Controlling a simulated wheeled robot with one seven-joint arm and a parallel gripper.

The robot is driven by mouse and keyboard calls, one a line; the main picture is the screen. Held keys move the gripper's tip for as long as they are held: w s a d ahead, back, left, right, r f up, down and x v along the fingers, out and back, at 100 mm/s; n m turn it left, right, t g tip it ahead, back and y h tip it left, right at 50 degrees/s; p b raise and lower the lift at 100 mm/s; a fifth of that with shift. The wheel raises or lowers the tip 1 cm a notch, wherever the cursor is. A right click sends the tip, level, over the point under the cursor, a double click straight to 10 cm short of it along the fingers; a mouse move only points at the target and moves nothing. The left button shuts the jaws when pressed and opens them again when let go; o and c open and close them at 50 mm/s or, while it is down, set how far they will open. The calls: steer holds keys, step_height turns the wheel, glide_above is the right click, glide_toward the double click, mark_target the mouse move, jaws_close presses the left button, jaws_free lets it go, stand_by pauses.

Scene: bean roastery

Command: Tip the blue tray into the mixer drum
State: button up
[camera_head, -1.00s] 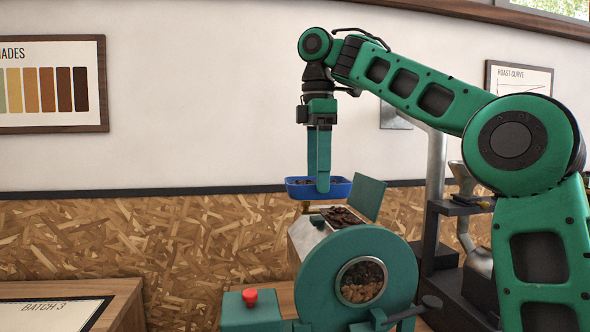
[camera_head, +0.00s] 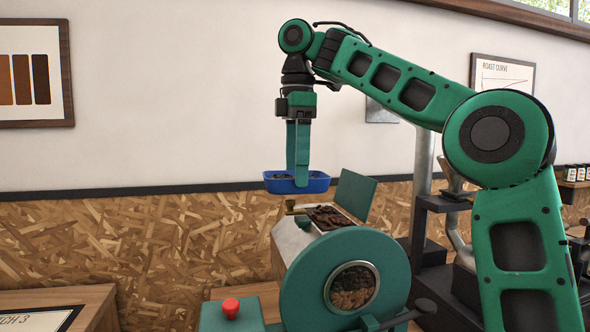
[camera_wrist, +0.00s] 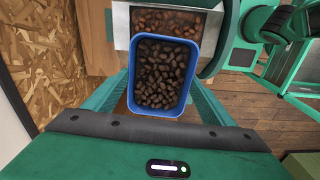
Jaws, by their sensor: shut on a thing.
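The blue tray (camera_head: 318,184) is held level in the air, above and slightly left of the mixer's open top in the head view. In the wrist view the blue tray (camera_wrist: 191,92) holds many dark brown beans (camera_wrist: 158,75). My gripper (camera_head: 298,183) points down and is shut on the tray; its fingers show on either side of it in the wrist view. The mixer drum (camera_head: 318,272) is green with a round front window (camera_head: 352,288) showing beans. Its top hatch is open, with the green lid (camera_head: 356,194) raised and dark beans (camera_head: 328,216) visible inside.
A red button (camera_head: 231,307) sits on a green box beside the drum. A wooden stand with a BATCH 3 sign (camera_head: 38,318) is at lower left. Dark shelving (camera_head: 440,203) stands right of the drum. The wall is behind the tray.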

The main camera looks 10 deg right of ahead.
steer(key=shift+d+y, duration=0.15)
steer(key=shift+y, duration=0.15)
steer(key=shift+d+r+y, duration=0.1)
steer(key=shift+d+y, duration=0.25)
steer(key=shift+y, duration=0.65)
steer(key=shift+d+r+y, duration=0.1)
steer(key=shift+d+y, duration=0.2)
steer(key=shift+y, duration=0.7)
steer(key=d+y, duration=0.1)
steer(key=y, duration=0.1)
steer(key=d+y, duration=0.1)
steer(key=y, duration=0.2)
steer(key=shift+s+d+r+t, duration=0.1)
steer(key=shift+s+d+t, duration=0.1)
steer(key=shift+t, duration=0.1)
steer(key=d+y, duration=0.1)
steer(key=y, duration=0.1)
steer(key=d+y, duration=0.1)
steer(key=y, duration=0.1)
steer(key=shift+s+d+r+y, duration=0.1)
steer(key=shift+d+y, duration=0.2)
steer(key=shift+y, duration=0.1)
steer(key=shift+s+d+t+y, duration=0.1)
steer(key=shift+d+t+y, duration=0.1)
steer(key=shift+d+y, duration=0.7)
steer(key=shift+d+t+y, duration=0.2)
steer(key=shift+d+y, duration=0.15)
steer(key=shift+y, duration=0.95)
steer(key=shift+f, duration=0.2)
